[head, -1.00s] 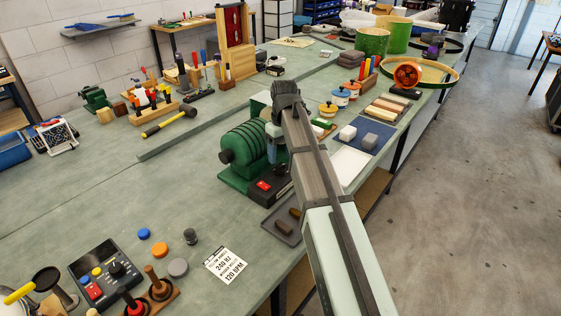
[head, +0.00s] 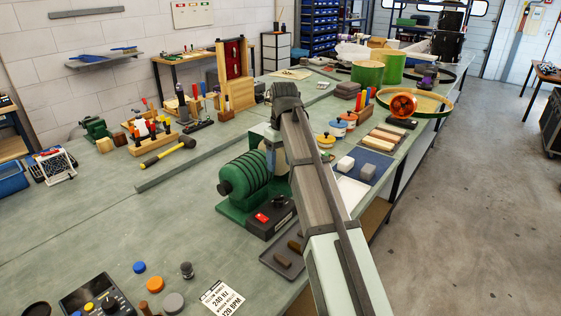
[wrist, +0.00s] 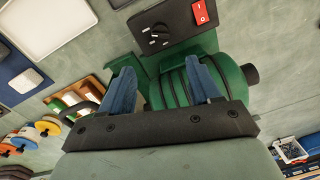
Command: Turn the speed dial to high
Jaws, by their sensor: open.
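The green ribbed machine (head: 245,182) stands on the bench, with a black control box (head: 265,222) at its front. In the wrist view, the box carries a black dial (wrist: 155,37) with white marks around it, beside a red rocker switch (wrist: 199,13). Which mark the dial points to is too small to tell. My gripper (wrist: 162,78) is open and empty, its two blue fingers spread over the machine's green body. The dial lies apart from the fingertips, just beyond them in the wrist view. In the head view my arm hides most of the gripper.
A second control box (head: 97,305) sits at the near left, beside coloured caps and a printed card (head: 221,297). A dark tray (head: 284,258) lies right in front of the machine. A mallet (head: 168,152) lies behind it.

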